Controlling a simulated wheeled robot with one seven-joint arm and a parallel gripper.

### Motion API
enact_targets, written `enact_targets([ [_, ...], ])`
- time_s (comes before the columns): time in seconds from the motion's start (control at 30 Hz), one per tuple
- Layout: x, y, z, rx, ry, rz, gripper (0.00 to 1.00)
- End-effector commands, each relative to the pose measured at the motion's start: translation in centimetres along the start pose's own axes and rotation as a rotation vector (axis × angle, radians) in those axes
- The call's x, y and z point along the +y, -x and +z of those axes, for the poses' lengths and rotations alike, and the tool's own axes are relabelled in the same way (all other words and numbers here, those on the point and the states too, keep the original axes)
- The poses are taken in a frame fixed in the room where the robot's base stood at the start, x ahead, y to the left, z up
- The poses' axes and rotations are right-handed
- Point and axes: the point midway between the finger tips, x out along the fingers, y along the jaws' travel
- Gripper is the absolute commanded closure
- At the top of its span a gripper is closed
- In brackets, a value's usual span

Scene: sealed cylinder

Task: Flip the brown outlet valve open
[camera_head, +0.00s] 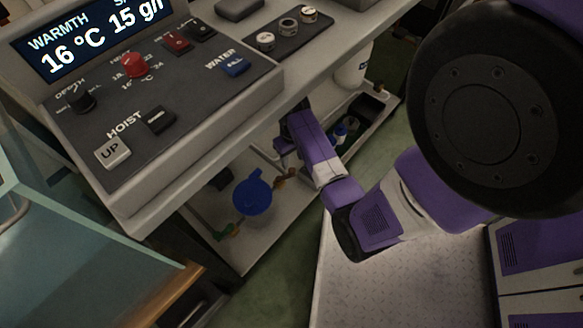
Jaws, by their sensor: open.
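A small brown valve (286,178) sits low at the right side of a blue-topped cylinder (252,196) on the shelf under the counter. It is small, and I cannot tell its exact handle angle. My gripper (283,148) reaches in under the counter edge, just above the brown valve in the picture. It is open, and nothing shows between its fingers. The fingertips are dark and small, partly hidden by shadow and the arm, so I cannot tell whether they touch the valve.
A green valve (228,232) is at the cylinder's lower left. A control panel (150,110) and counter overhang the shelf (262,250). A tray (366,112) with small bottles lies behind my arm. A glass tank (70,250) stands at left. Green floor shows in front of the shelf.

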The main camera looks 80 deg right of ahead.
Motion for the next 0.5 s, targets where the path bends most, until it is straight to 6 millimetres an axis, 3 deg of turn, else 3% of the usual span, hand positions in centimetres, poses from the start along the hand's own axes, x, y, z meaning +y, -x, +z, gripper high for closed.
enact_targets([
  [0.3, 0.0, -5.2, -0.1, 0.002, -0.001, 0.001, 0.54],
  [0.5, 0.0, -6.7, -0.1, 0.004, -0.001, 0.001, 0.54],
])
